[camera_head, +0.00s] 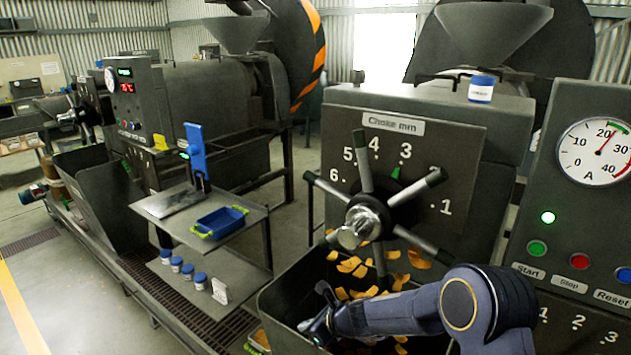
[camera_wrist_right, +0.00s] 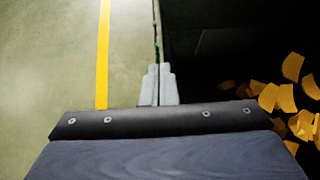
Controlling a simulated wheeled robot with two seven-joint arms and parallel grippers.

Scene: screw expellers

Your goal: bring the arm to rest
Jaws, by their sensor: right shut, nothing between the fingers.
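My right arm comes in from the lower right of the head view, dark blue. Its gripper (camera_head: 318,322) is low, near the left rim of the dark bin (camera_head: 290,282) under the choke wheel. In the right wrist view the gripper's two grey fingers (camera_wrist_right: 158,84) are together with nothing between them, over the line where the pale floor meets the dark bin. My left gripper is not in view.
The choke wheel (camera_head: 365,218) with its spokes stands just above my arm. Orange pieces (camera_head: 352,264) lie in the bin. The control panel (camera_head: 583,230) is at the right. A side table (camera_head: 158,205) with a blue tray (camera_head: 220,222) stands to the left.

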